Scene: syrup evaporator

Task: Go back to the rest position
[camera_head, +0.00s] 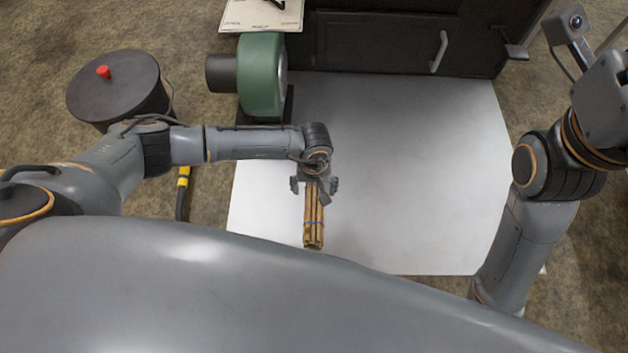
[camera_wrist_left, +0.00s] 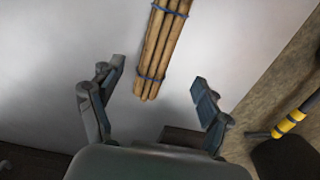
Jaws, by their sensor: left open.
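The bundle is tied with blue bands and lies on the sheet. In the left wrist view my left gripper (camera_wrist_left: 155,92) has its two fingers spread wide with nothing between them. The bundle (camera_wrist_left: 160,50) lies beyond the fingertips there, apart from both fingers. My right arm comes up at the right of the head view, but its gripper is not clearly shown.
A green blower (camera_head: 262,75) stands at the sheet's upper left. A dark cabinet (camera_head: 380,40) with a door handle (camera_head: 440,50) closes off the back. A black lidded pot (camera_head: 115,85) stands at left, near a yellow-and-black tool (camera_head: 183,182). The sheet's (camera_head: 430,170) middle and right are clear.

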